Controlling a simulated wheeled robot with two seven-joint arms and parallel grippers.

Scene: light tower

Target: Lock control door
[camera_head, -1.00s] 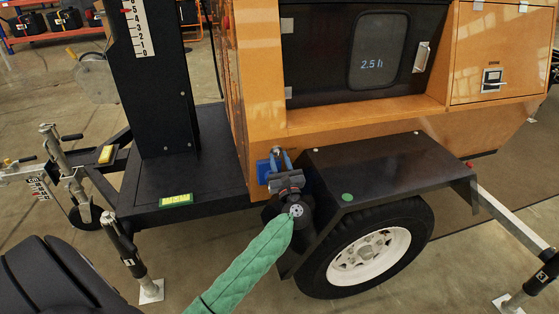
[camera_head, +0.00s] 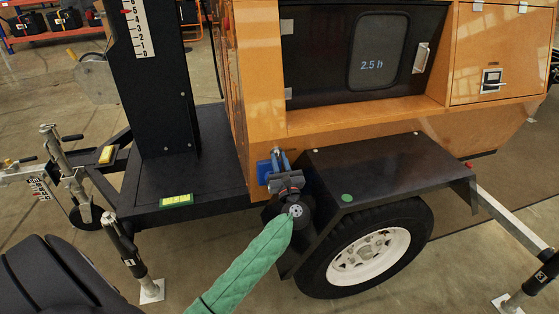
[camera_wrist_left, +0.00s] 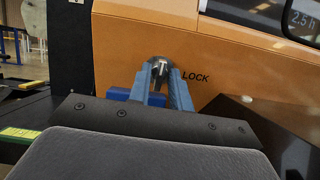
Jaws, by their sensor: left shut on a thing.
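The control door (camera_head: 318,62) is a black panel with a window reading "2.5 h" in the orange body. It looks closed, with a silver handle (camera_head: 421,57) at its right. My left gripper (camera_head: 281,157) is at the orange wall below the door's left end. In the left wrist view its two blue fingers (camera_wrist_left: 159,75) are shut on a small metallic lock knob (camera_wrist_left: 158,64), partly hidden between the fingertips. The word LOCK (camera_wrist_left: 195,76) is printed just right of it. A darker blue block (camera_head: 263,172) shows beside the fingers. My right gripper is not seen.
A black fender (camera_head: 385,165) over a wheel (camera_head: 370,255) juts out right of my left gripper. A black platform (camera_head: 200,185) with a mast (camera_head: 155,80) stands to the left. A small orange hatch (camera_head: 500,60) is at the right.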

